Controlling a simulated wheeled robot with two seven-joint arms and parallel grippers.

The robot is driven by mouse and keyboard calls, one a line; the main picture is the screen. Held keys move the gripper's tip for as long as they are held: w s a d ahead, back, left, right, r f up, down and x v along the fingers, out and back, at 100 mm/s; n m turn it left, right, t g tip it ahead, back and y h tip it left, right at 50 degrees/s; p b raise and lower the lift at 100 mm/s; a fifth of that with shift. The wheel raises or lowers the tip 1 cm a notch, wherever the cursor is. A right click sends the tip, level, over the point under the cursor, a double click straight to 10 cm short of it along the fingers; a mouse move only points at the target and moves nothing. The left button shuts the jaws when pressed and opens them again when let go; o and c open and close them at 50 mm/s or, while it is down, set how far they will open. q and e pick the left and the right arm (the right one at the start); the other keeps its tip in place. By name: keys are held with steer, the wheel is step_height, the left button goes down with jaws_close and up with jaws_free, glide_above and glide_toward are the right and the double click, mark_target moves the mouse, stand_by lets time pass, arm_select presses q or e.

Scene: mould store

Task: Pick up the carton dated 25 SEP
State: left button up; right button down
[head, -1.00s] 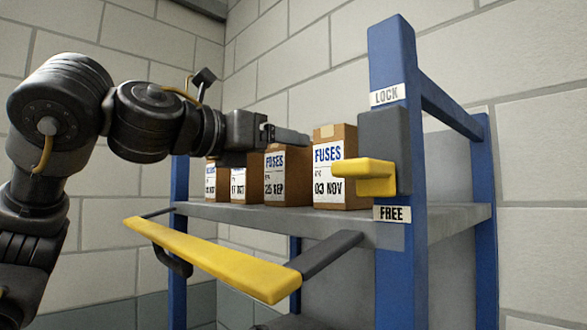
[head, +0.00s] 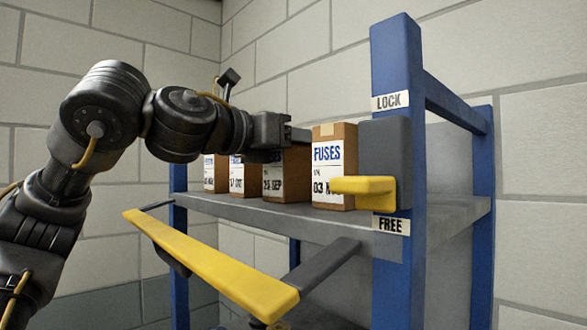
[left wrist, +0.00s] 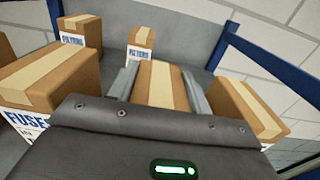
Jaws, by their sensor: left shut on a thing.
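The carton dated 25 SEP (head: 280,185) is a brown box with a white FUSES label, standing in a row on the shelf. My left gripper (head: 297,136) reaches over its top, hiding part of its upper label. In the left wrist view, my left gripper (left wrist: 160,68) has its two fingers on either side of a taped carton (left wrist: 158,88), shut on it. The carton appears to be still at shelf level. My right gripper is not in view.
The 03 NOV carton (head: 333,150) stands just right, two other cartons (head: 215,175) to the left. More cartons (left wrist: 80,32) stand behind. A lowered yellow bar (head: 210,265) crosses in front of the shelf (head: 250,216). A yellow latch handle (head: 365,188) sits near FREE on the blue post (head: 395,60).

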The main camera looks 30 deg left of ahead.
arm_select(q)
steer(key=c, duration=0.4)
steer(key=shift+r, duration=0.1)
steer(key=shift+r, duration=0.45)
step_height(320, 180, up, 27)
steer(key=p, duration=0.6)
